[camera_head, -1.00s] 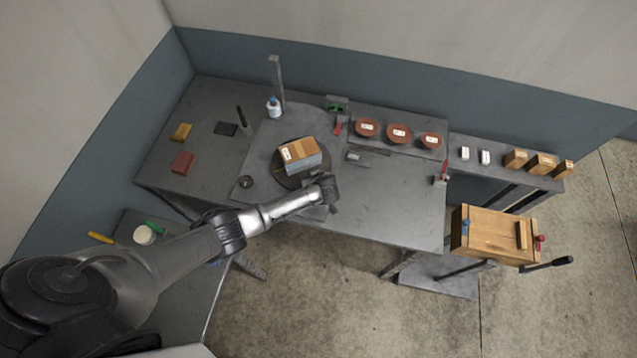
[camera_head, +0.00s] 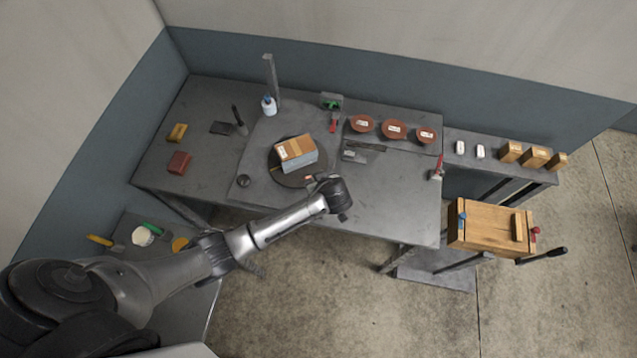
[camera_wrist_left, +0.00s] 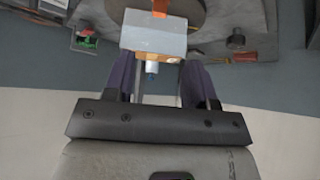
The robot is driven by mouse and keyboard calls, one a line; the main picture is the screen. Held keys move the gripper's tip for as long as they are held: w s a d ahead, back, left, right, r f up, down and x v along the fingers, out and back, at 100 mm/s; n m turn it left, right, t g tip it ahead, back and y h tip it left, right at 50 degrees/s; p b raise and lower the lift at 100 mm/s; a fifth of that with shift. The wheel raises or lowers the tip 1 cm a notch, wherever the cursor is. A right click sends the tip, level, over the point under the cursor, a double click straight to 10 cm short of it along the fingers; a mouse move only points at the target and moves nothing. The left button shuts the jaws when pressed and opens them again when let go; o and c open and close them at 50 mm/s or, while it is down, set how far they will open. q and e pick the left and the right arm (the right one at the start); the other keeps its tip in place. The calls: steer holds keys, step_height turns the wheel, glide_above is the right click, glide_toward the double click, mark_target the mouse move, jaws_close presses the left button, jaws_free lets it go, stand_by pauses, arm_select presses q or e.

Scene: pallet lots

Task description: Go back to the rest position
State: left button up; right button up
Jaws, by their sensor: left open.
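My left gripper (camera_head: 330,192) is at the front edge of the main table, in front of the box; my own wrist mostly hides it in the head view. In the left wrist view its two dark purple fingers (camera_wrist_left: 160,82) stand apart with nothing held between them. A grey box with a brown top (camera_head: 297,151) sits on a dark round turntable (camera_head: 273,164). The box also shows in the left wrist view (camera_wrist_left: 153,33), beyond the fingertips. My right gripper is not in view.
Several brown bowls (camera_head: 394,130) stand at the back right of the table. A thin post (camera_head: 270,78) and a white bottle (camera_head: 268,106) stand behind the turntable. A wooden crate (camera_head: 485,228) stands beyond the right edge.

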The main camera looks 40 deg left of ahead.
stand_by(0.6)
arm_select(q)
steer(key=d+r+m+t+h, duration=0.2)
steer(key=d+r+m+h, duration=0.1)
steer(key=r+m, duration=0.5)
steer(key=d+r+m+t+h, duration=0.1)
steer(key=d+r+m+h, duration=0.15)
steer(key=r+m, duration=0.5)
steer(key=s+a+r+h+p, duration=0.1)
steer(key=s+r+p, duration=0.15)
steer(key=s, duration=0.55)
steer(key=s+a+r+h+p, duration=0.1)
steer(key=s+r, duration=0.2)
steer(key=s, duration=0.4)
steer(key=s+f+n+g+p, duration=0.1)
steer(key=s+f, duration=0.5)
steer(key=s, duration=0.6)
steer(key=shift+s+a+g+y+p, duration=0.25)
steer(key=shift+g+y+p, duration=0.15)
steer(key=shift+g, duration=0.7)
